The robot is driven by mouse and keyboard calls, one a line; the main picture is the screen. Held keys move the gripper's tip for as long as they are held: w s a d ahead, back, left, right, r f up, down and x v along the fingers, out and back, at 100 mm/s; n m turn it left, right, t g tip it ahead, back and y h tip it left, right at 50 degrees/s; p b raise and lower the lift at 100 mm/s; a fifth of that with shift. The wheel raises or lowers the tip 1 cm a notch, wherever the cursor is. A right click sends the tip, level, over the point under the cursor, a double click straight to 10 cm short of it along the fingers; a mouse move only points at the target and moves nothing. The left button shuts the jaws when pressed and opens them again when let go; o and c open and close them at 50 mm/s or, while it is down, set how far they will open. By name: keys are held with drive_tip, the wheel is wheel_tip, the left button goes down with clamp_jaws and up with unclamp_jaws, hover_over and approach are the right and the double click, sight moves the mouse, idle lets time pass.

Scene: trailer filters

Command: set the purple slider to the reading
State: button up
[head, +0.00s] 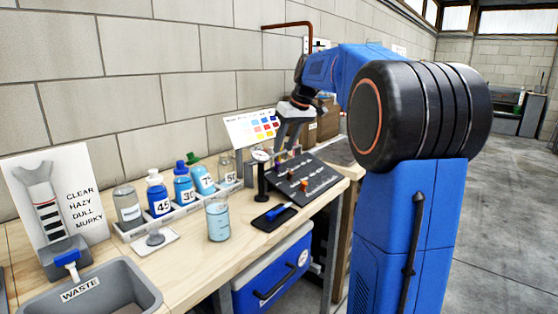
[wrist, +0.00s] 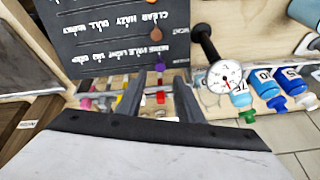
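The dark slider panel (head: 318,173) lies sloped on the bench and fills the upper part of the wrist view (wrist: 95,45), its lettering upside down. The purple slider (wrist: 160,67) is a small knob near the panel's edge. It appears between and just beyond my fingertips; contact does not show. A brown-orange slider (wrist: 157,42) is farther up the panel. My gripper (wrist: 158,82) has its two fingers apart with a gap between them. In the head view my gripper (head: 284,142) points down over the panel's far end. The round white gauge (wrist: 224,77) has a red pointer; its value is unclear.
The gauge on its black stand (head: 262,156) is close beside the panel. Several numbered bottles (head: 160,196) stand in a rack to the left. A beaker (head: 218,218) and a black pad with a blue-handled tool (head: 279,213) are nearer the front. A colour chart (head: 254,127) stands behind.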

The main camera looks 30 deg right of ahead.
sight(278, 162)
drive_tip(key=x, duration=0.7)
clamp_jaws()
